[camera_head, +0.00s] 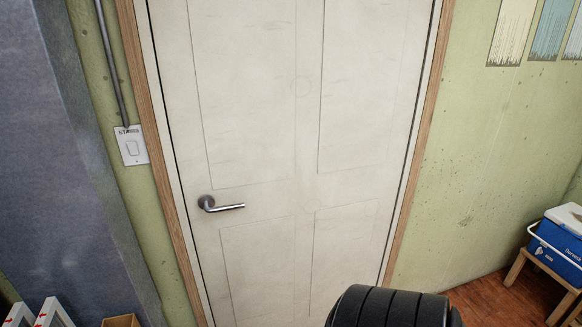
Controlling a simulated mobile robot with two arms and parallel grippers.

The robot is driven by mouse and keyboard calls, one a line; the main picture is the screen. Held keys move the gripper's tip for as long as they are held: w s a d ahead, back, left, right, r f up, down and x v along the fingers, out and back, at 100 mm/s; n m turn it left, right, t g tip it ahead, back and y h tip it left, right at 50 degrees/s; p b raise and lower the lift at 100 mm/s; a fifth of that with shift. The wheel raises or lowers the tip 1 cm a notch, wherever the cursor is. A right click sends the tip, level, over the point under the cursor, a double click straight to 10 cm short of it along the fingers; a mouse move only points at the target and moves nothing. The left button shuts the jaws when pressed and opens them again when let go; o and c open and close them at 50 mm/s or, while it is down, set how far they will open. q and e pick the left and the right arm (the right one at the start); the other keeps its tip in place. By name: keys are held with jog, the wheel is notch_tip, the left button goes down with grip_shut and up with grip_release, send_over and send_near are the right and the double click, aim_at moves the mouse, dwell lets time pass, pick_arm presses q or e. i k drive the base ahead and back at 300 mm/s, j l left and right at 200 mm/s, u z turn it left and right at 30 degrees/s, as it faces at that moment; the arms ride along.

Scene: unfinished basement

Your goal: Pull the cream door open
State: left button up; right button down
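The cream door (270,120) fills the middle of the head view. It looks shut in its wooden frame (150,120). Its silver lever handle (222,205) is on the left side of the door, pointing right and roughly level. Neither of my grippers shows in this view, and nothing touches the handle.
A black ribbed rounded object, possibly part of me, (392,308) covers the bottom centre right. A blue cooler (558,245) sits on a wooden stool (532,272) at right. A light switch (131,145) is left of the door. White frames (52,314) and a grey-blue panel (55,190) stand at left.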

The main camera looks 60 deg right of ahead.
aim_at(290, 121)
jog(key=z, duration=1.9)
